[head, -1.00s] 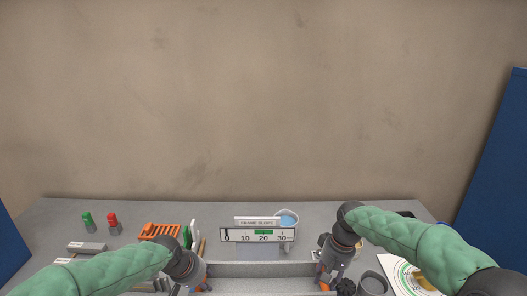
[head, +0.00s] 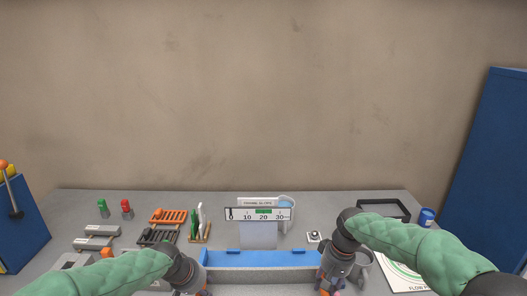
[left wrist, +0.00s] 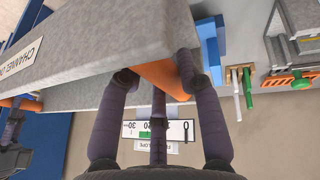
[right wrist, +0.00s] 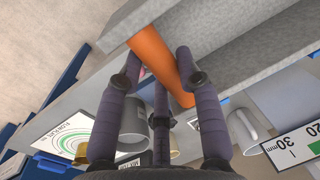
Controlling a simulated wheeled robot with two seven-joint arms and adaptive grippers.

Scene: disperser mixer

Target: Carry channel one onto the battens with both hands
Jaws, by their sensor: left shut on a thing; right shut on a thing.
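Channel one (head: 258,275) is a long grey trough at the near edge of the head view, partly cut off by the frame's bottom. Part of its label shows in the left wrist view (left wrist: 22,58). My left gripper (head: 200,290) is shut on an orange grip (left wrist: 162,78) at one end of it. My right gripper (head: 327,288) is shut on the orange grip (right wrist: 160,62) at the other end. A blue strip with raised tabs (head: 260,259) lies just beyond the channel; I cannot tell whether it is the battens or whether they touch.
A scale board (head: 258,214) stands behind the blue strip, with a cup (head: 287,203) behind it. Left are an orange rack (head: 168,215), brushes (head: 200,225) and grey parts (head: 95,238). Right are a grey mug (head: 362,262), a dial sheet (head: 400,275) and a black tray (head: 384,208).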

